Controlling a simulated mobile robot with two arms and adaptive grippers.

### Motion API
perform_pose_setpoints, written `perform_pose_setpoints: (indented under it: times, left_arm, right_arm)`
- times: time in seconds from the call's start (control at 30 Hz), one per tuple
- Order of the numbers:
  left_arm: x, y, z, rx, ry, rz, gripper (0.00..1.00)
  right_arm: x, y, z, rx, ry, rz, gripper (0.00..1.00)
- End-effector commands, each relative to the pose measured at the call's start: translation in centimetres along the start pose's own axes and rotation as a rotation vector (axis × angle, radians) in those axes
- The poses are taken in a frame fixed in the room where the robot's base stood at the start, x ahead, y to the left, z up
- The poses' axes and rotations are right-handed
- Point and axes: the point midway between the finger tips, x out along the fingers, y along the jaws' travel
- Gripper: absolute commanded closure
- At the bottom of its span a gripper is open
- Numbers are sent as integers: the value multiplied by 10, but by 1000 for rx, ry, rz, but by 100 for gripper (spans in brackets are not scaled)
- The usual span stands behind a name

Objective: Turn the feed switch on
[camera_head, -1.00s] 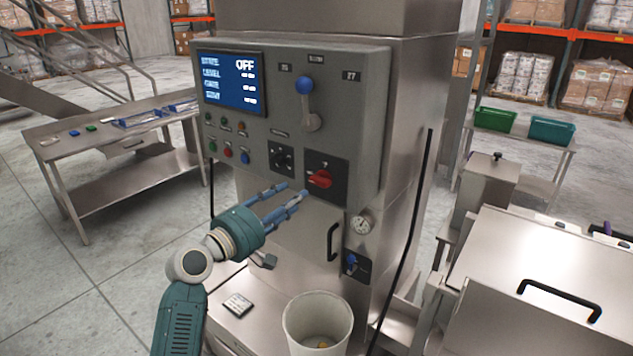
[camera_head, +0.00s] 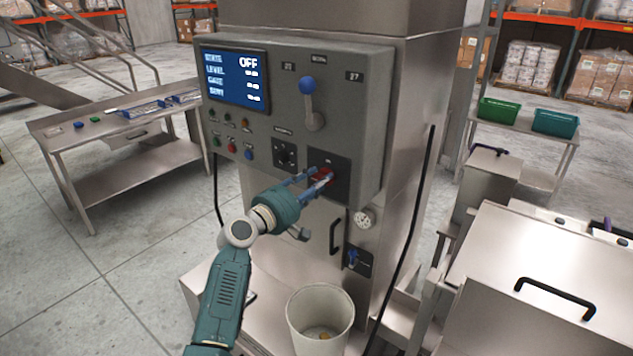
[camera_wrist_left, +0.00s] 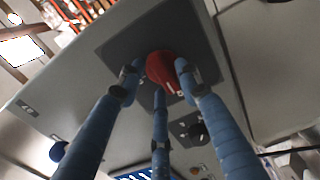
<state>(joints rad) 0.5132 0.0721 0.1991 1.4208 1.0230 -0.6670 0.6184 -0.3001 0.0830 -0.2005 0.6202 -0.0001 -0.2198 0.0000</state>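The red rotary switch (camera_head: 319,173) sits on a dark square plate at the lower right of the grey control panel; the gripper partly hides it in the head view. It also shows in the left wrist view as a red knob (camera_wrist_left: 162,68) with a white mark. My left gripper (camera_head: 322,178) has its blue fingers around this knob. In the left wrist view the fingers are spread, one on each side and one below, with a small gap at the left finger; contact at the right finger is unclear. The panel screen (camera_head: 234,78) reads OFF. My right gripper is not in view.
A blue-tipped lever (camera_head: 307,87) stands above the switch. A black selector knob (camera_head: 284,155) is left of it, with coloured buttons further left. Below are a black door handle (camera_head: 335,236), a gauge (camera_head: 364,218) and a white bucket (camera_head: 320,318).

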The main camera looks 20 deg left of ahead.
Motion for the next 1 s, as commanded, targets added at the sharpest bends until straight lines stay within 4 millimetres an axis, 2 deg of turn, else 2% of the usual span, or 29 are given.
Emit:
perform_pose_setpoints:
  times: [0.03, 0.13, 0.37, 0.57, 1.0]
  left_arm:
    - [0, 0, 0, 0, 0, 0, 80]
    - [0, 0, 0, 0, 0, 0, 100]
    - [0, -1, 0, 7, 0, -1, 100]
    - [0, -3, 0, 66, 1, -1, 100]
    - [-1, -6, 1, 419, 2, 0, 100]
  right_arm:
    - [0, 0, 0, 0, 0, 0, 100]
    - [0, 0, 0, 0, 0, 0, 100]
    - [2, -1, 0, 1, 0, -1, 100]
    - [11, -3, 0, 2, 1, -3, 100]
    - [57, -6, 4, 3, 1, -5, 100]
